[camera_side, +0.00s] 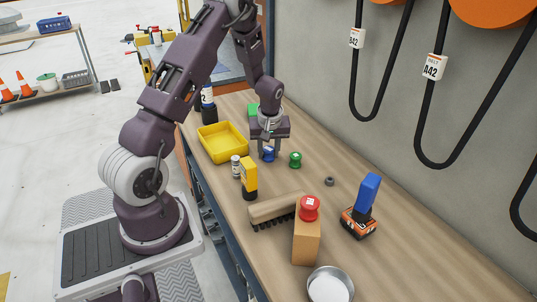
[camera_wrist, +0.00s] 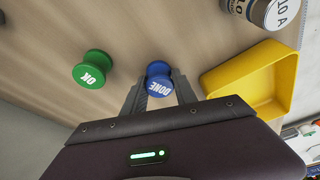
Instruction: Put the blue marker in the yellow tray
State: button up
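The blue marker (camera_side: 269,154) is a small spool-shaped piece standing on the wooden bench. It also shows in the wrist view (camera_wrist: 159,79), with "DONE" on its top. My gripper (camera_side: 268,152) is down over it, with one finger on each side of the marker. The fingers look apart in the wrist view (camera_wrist: 158,84); contact with the marker is not clear. The yellow tray (camera_side: 222,155) is a shallow rectangular bin left of the gripper, and right of the marker in the wrist view (camera_wrist: 225,77). It looks empty.
A green marker (camera_side: 295,160) stands close to the right of the blue one. The bench between marker and tray looks clear.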

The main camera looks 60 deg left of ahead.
grip_shut()
jog(key=shift+r, duration=0.45)
notch_tip(320, 180, up, 8)
jog(key=shift+f, duration=0.1)
jog(key=s+a+r+n, duration=0.2)
jog(key=s+a, duration=0.1)
jog(key=a, duration=0.2)
jog(key=n+g, duration=0.1)
jog(key=n, duration=0.1)
send_over(222, 144)
jog(key=d, duration=0.1)
jog(key=shift+n, duration=0.3)
notch_tip(222, 144, down, 10)
jog(key=shift+f, duration=0.1)
